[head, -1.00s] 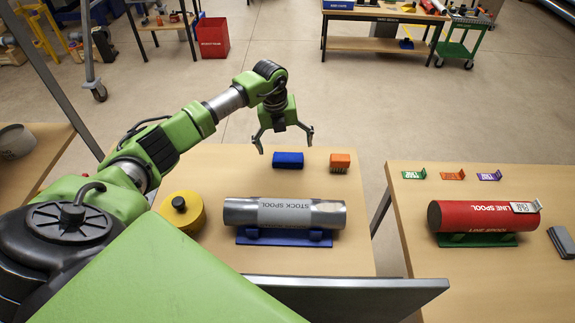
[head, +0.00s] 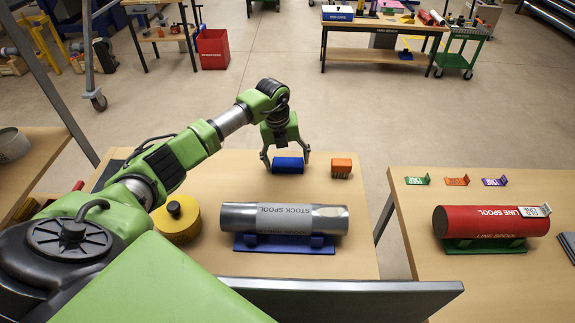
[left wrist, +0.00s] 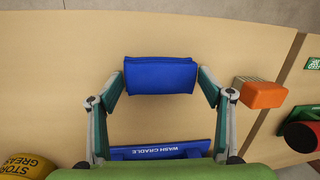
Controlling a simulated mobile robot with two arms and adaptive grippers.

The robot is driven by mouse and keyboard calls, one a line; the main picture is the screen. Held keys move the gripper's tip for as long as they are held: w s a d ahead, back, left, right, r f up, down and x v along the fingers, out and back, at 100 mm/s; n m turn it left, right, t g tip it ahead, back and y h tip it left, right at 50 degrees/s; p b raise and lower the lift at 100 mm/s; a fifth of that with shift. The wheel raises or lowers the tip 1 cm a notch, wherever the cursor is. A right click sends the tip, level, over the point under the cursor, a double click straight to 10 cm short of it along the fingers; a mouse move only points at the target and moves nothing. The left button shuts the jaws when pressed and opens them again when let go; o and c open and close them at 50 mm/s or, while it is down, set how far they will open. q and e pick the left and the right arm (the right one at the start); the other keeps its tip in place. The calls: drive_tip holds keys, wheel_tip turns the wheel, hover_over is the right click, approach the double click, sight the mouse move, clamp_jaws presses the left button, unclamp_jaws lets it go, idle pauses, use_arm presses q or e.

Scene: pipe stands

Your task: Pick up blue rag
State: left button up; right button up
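The blue rag (head: 288,165) is a folded blue block on the wooden table, behind the stock spool. It also shows at the upper middle of the left wrist view (left wrist: 160,75). My left gripper (head: 286,163) is low over it, with one finger at each end of the rag. In the left wrist view the open fingers (left wrist: 160,78) straddle the rag, their tips very close to its ends. Whether they touch it is hard to tell. My right gripper is not in view.
An orange block (head: 342,167) sits just right of the rag. A grey stock spool (head: 284,218) on a blue cradle (head: 284,244) and a yellow grease tub (head: 177,219) stand nearer. A second table (head: 480,275) with a red line spool (head: 485,222) is to the right.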

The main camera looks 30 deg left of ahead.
sight(288, 161)
use_arm(q)
drive_tip(key=shift+r+p, duration=0.35)
drive_tip(key=shift+r, duration=0.05)
wheel_tip(288, 161, up, 2)
drive_tip(key=shift+r+p, duration=0.15)
drive_tip(key=shift+p, duration=0.75)
drive_tip(key=s+a+r+p, duration=0.5)
drive_tip(key=s+r+p, duration=0.4)
drive_tip(key=s, duration=0.4)
drive_tip(key=shift+r+p, duration=0.35)
drive_tip(key=shift+r, duration=0.05)
drive_tip(key=shift+d, duration=0.1)
